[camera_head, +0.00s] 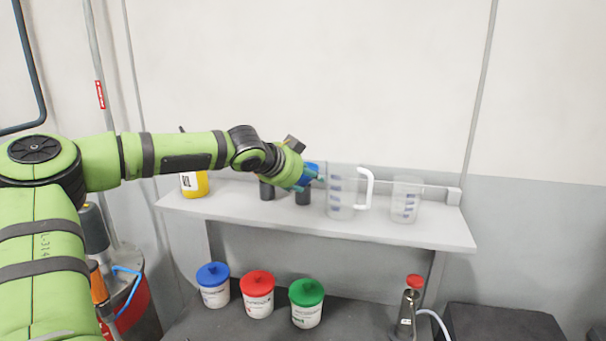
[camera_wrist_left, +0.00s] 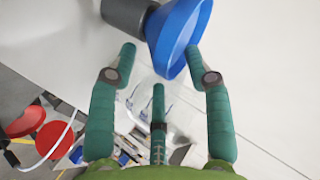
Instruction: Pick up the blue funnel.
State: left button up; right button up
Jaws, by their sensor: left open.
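The blue funnel (camera_head: 312,168) sits at a dark cylindrical holder (camera_head: 304,197) on the shelf, partly hidden behind my left gripper (camera_head: 314,178). In the left wrist view the funnel (camera_wrist_left: 172,40) shows its wide blue mouth just beyond the fingertips, with the dark holder (camera_wrist_left: 126,14) beside it. My left gripper (camera_wrist_left: 160,62) is open, its green fingers spread, with nothing between them. I cannot tell whether a fingertip touches the funnel rim. My right gripper is in neither view.
A clear measuring jug (camera_head: 341,192) stands close right of the gripper, with a clear beaker (camera_head: 405,200) farther right on the shelf (camera_head: 436,232). A yellow container (camera_head: 194,184) stands left. Blue-, red- and green-lidded tubs (camera_head: 258,294) stand below.

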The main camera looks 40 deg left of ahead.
pick_arm(q)
grip_shut()
